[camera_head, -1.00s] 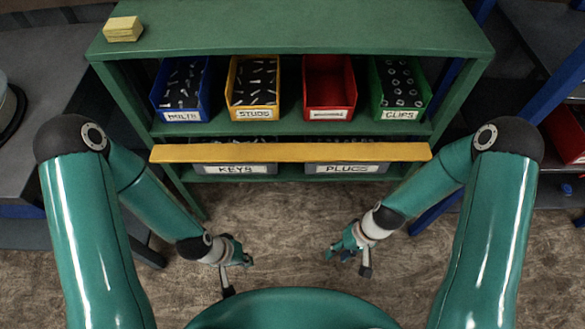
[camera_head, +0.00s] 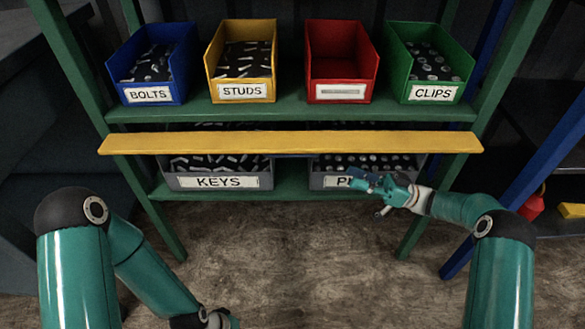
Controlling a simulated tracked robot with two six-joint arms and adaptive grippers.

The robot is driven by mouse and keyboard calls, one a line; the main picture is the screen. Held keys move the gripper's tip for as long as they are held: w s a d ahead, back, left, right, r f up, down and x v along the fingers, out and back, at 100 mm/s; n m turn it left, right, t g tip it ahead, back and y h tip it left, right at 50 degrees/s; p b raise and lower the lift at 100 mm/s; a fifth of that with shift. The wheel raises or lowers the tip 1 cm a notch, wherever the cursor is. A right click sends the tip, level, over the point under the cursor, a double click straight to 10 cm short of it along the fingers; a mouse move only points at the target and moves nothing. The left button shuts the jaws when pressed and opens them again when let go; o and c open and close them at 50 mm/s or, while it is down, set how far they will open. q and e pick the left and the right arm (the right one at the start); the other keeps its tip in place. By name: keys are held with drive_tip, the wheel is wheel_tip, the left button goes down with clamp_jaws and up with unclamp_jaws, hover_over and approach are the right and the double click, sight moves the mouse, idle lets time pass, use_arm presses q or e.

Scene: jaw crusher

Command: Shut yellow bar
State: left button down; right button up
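The yellow bar (camera_head: 290,143) runs level across the front of the green shelf unit, between the upper bins and the lower bins. Its ends reach past both front posts. My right gripper (camera_head: 366,184) is below the bar's right half, in front of the PLUGS bin (camera_head: 330,180), and covers part of its label. It appears apart from the bar, and its fingers are too small to tell open from shut. My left gripper (camera_head: 222,319) is at the bottom edge, low and far from the bar, mostly cut off.
The upper shelf (camera_head: 290,108) holds a blue BOLTS bin (camera_head: 150,95), a yellow STUDS bin (camera_head: 242,90), a red bin (camera_head: 341,91) and a green CLIPS bin (camera_head: 433,94). A grey KEYS bin (camera_head: 217,182) sits below. A blue post (camera_head: 530,180) stands at right. The floor between my arms is clear.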

sight(301, 157)
drive_tip(key=b+x, duration=0.2)
drive_tip(key=x, duration=1.4)
drive_tip(key=shift+a+r+b, duration=0.2)
drive_tip(key=shift+a+b, duration=0.15)
clamp_jaws()
